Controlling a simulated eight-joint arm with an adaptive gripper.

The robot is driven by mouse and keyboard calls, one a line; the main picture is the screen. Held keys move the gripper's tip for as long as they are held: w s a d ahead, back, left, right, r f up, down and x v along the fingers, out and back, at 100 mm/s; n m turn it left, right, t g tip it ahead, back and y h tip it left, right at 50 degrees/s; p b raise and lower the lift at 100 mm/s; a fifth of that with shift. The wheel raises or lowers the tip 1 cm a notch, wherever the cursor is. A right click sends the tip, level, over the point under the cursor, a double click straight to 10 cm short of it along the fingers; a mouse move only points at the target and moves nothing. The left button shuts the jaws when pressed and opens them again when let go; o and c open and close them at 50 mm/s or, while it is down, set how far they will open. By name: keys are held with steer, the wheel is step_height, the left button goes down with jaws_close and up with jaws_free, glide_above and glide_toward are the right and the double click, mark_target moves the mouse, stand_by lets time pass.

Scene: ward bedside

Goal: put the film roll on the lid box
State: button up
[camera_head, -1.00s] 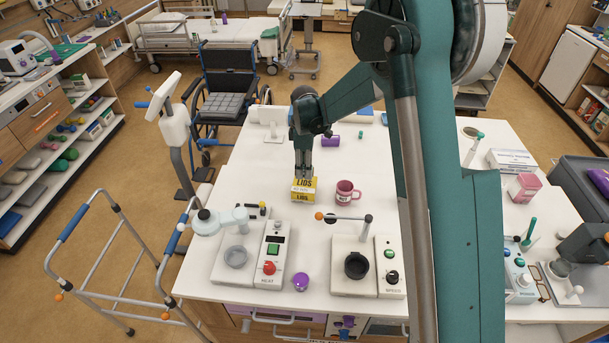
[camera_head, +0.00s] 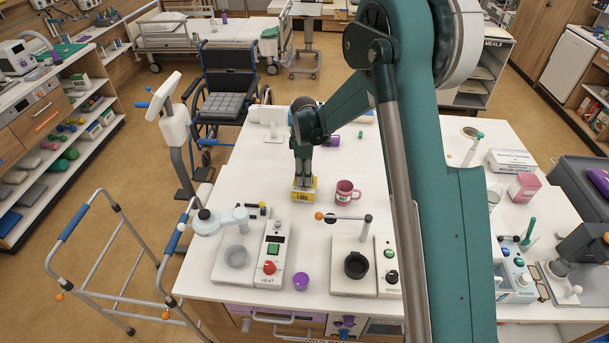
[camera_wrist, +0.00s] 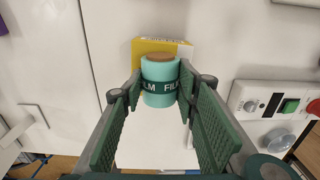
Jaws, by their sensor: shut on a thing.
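The film roll (camera_wrist: 160,97) is a teal cylinder with a dark green FILM band and a brown end. In the wrist view it sits between the fingers of my gripper (camera_wrist: 160,84), which is shut on it. The lid box (camera_wrist: 150,46), yellow and white, shows just beyond the roll. In the head view the yellow lid box (camera_head: 304,196) stands on the white table, and my gripper (camera_head: 304,180) is right over it, covering much of its top. The roll cannot be made out there. I cannot tell whether the roll touches the box.
A pink mug (camera_head: 346,191) stands close to the right of the box. The HEAT device (camera_head: 271,255) and another device with a black cup (camera_head: 356,266) stand at the front. A purple round thing (camera_head: 301,281) lies between them.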

steer(key=shift+f, duration=0.2)
steer(key=o, duration=0.9)
steer(key=shift+r, duration=0.15)
step_height(320, 180, up, 12)
steer(key=shift+r+b, duration=0.1)
steer(key=shift+b, duration=0.2)
stand_by(0.5)
